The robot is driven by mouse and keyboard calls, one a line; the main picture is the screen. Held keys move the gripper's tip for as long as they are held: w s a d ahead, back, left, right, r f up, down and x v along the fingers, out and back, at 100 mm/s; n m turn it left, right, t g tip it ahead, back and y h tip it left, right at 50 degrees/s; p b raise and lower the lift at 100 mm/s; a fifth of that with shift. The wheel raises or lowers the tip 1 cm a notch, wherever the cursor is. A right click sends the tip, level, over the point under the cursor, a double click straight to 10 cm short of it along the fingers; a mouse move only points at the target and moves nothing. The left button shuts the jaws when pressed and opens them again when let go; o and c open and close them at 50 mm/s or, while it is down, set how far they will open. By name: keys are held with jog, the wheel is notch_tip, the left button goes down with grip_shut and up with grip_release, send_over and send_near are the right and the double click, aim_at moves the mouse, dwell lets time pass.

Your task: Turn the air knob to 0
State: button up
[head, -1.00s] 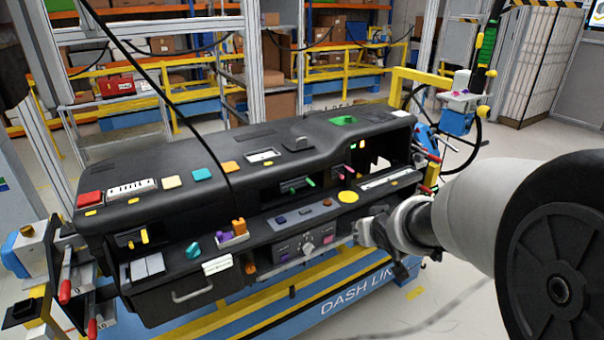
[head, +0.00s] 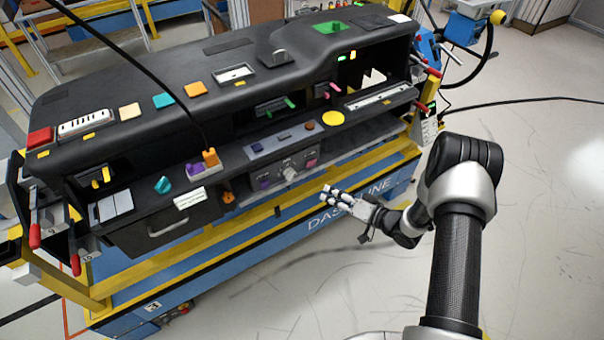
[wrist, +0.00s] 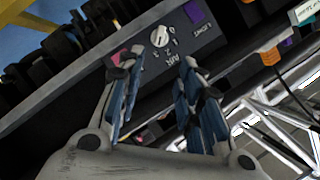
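The air knob (wrist: 159,36) is a small pale knob on a grey panel, with the word AIR and several digits beside it in the wrist view. It also shows in the head view (head: 290,174), between a purple and a pink control. Which digit it points to is too small to tell. My gripper (head: 327,195) is just right of and below the panel in the head view, apart from the knob. In the wrist view its two fingers (wrist: 161,62) are spread with nothing between them, and the knob shows beyond their tips.
The purple control (wrist: 193,11) and pink control (wrist: 117,56) flank the knob closely. The dashboard shelf (head: 330,140) overhangs above the panel. A blue and yellow stand (head: 260,232) lies below.

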aim_at(293, 177)
jog(key=b+x, duration=0.3)
jog(key=x, duration=1.2)
jog(key=shift+w+a+f, duration=0.2)
jog(key=shift+a, duration=0.1)
jog(key=shift+w+a+f, duration=0.1)
jog(key=shift+w+a, duration=0.35)
jog(key=shift+a, duration=0.05)
jog(key=shift+c, duration=0.3)
grip_shut()
